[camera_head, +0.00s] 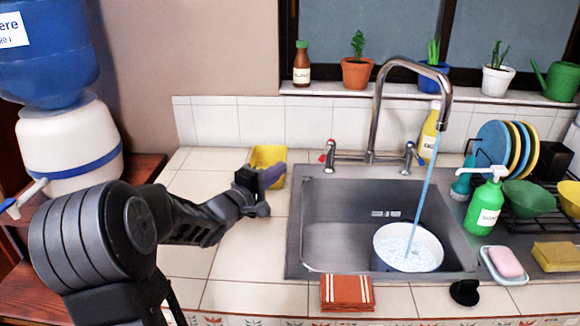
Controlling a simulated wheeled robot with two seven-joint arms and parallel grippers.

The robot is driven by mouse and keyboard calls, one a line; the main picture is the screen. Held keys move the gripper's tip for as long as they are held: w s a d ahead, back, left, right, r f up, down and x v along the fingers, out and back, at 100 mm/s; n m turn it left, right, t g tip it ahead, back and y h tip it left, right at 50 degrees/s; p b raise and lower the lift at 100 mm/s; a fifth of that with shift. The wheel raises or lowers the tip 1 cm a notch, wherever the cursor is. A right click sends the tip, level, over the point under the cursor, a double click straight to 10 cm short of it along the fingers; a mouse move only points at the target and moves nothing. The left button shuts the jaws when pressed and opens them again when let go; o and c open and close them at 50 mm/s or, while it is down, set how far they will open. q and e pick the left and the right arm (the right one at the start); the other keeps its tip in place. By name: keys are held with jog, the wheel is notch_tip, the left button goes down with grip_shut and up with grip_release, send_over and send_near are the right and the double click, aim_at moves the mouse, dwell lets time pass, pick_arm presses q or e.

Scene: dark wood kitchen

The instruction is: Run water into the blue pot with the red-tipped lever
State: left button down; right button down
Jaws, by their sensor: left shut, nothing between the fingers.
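The blue pot (381,263) stands in the steel sink (335,235), in its right half under the spout. A blue stream of water (423,190) falls from the curved faucet (376,110) into the pot, and frothy water shows inside it. The red-tipped lever (328,154) is on the left side of the faucet base. My left gripper (272,178) is shut and empty over the counter, left of the sink and apart from the lever. It partly hides a yellow container (266,156). My right gripper is out of view.
A second lever (410,156) is right of the faucet. A green soap bottle (487,205) and a dish rack (540,232) stand right of the sink. A folded orange cloth (347,293) lies at its front edge. The tiled counter left of the sink is mostly clear.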

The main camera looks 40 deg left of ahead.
aim_at(327, 151)
pick_arm(q)
jog(key=w, duration=0.6)
jog(key=w+a, duration=0.1)
jog(key=w, duration=0.2)
jog(key=shift+w, duration=0.1)
jog(key=d, duration=0.2)
jog(key=w+d, duration=0.1)
jog(key=shift+w+d+p, duration=0.15)
jog(key=shift+d+p, duration=0.25)
